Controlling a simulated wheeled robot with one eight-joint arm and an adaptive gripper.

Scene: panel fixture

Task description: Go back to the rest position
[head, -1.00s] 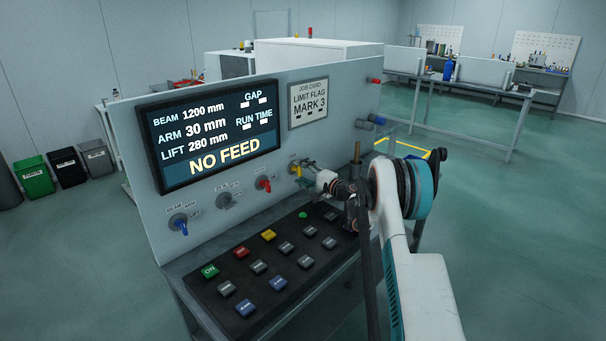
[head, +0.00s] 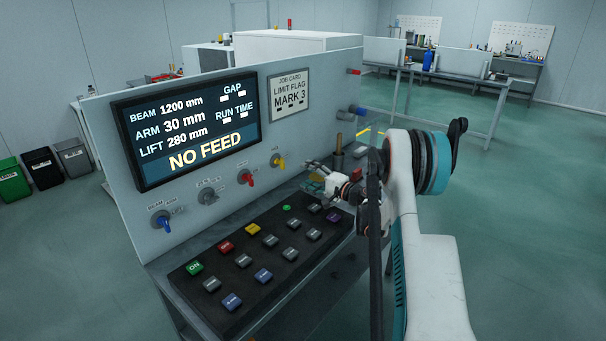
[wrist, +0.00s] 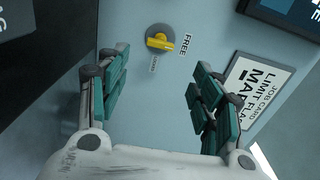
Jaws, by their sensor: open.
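My gripper (head: 314,178) is in front of the panel (head: 300,120), over the back of the button box (head: 262,250), and touches nothing that I can see. In the wrist view my gripper (wrist: 155,100) shows two teal-padded fingers wide apart with nothing between them. The yellow knob (wrist: 158,42) lies beyond the fingers on the panel, apart from them, with a label reading FREE beside it. The yellow knob also shows in the head view (head: 278,161), clear of my gripper.
The screen (head: 186,128) reads NO FEED. A red knob (head: 246,178) and a blue knob (head: 162,222) sit on the panel. Bins (head: 42,166) stand at left. Open floor (head: 530,220) lies at right.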

